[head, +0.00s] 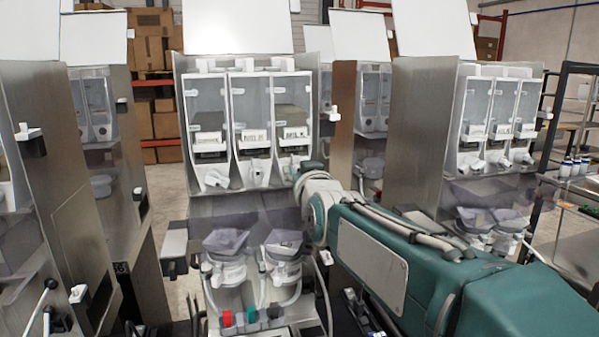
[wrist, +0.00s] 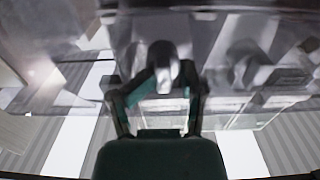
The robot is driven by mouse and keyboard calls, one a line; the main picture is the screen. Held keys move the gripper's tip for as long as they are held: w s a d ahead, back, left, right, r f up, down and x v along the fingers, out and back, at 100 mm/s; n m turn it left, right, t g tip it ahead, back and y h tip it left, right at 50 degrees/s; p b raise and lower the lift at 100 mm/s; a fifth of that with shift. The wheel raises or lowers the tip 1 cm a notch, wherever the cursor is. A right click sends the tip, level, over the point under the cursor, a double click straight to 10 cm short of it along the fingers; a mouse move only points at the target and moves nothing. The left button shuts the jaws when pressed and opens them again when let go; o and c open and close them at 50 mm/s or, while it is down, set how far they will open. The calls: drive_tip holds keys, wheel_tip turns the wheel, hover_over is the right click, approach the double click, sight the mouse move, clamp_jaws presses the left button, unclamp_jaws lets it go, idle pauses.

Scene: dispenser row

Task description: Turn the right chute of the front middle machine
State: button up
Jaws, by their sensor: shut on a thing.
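The front middle machine (head: 181,115) is a metal cabinet with three clear canisters side by side. White chutes hang below them: the left chute (head: 216,179), the middle chute (head: 259,172) and the right chute (head: 291,163), which is partly hidden by my arm. My gripper (head: 300,178) is at the right chute, with its fingers mostly hidden behind my wrist in the head view. In the wrist view, my gripper (wrist: 161,72) has its two dark fingers closed around a pale grey piece, the right chute (wrist: 163,54). The chute's exact turn angle is hard to tell.
Below the chutes are two funnels, the left funnel (head: 226,241) and the right funnel (head: 284,240), over white mixers and hoses. Another machine (head: 415,130) stands to the right and one (head: 45,165) to the left. A shelf with boxes (head: 152,50) is behind.

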drive_tip(key=shift+f+n, duration=0.15)
drive_tip(key=shift+n, duration=0.15)
drive_tip(key=n, duration=0.5)
drive_tip(key=shift+a+f, duration=0.1)
drive_tip(key=shift+a, duration=0.05)
drive_tip(key=n, duration=0.6)
drive_tip(key=shift+a+f, duration=0.15)
drive_tip(key=shift+f, duration=0.05)
drive_tip(key=n, duration=0.5)
drive_tip(key=shift+f, duration=0.15)
drive_tip(key=n, duration=0.5)
drive_tip(key=shift+f, duration=0.1)
clamp_jaws()
drive_tip(key=shift+n, duration=0.3)
drive_tip(key=o, duration=0.7)
unclamp_jaws()
